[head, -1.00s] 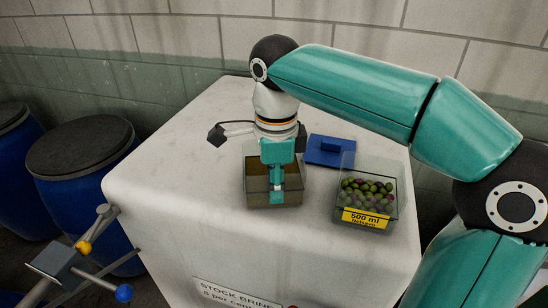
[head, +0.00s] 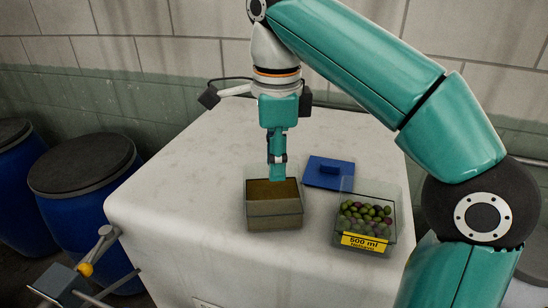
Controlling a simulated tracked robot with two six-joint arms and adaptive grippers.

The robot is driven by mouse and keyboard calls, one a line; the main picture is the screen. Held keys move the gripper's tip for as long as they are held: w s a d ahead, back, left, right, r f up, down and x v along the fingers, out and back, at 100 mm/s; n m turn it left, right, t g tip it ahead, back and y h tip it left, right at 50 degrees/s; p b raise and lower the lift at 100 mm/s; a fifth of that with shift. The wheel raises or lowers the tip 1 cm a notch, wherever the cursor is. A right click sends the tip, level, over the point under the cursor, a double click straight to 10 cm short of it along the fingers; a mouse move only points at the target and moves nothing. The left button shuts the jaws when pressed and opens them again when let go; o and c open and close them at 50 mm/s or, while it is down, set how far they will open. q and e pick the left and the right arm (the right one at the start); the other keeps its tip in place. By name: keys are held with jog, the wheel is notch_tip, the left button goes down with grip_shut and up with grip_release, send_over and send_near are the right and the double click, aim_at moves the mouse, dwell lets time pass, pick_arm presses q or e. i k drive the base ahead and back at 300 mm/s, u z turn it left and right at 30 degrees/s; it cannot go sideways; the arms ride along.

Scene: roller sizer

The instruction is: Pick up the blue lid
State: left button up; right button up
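A clear container of olives (head: 365,223) with a yellow 500 ml label stands right of the brine container, close in front of the lid. Blue drums (head: 86,185) stand at the left. The block top is clear at left and back.

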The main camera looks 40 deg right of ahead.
aim_at(320, 172)
jog(key=k, duration=1)
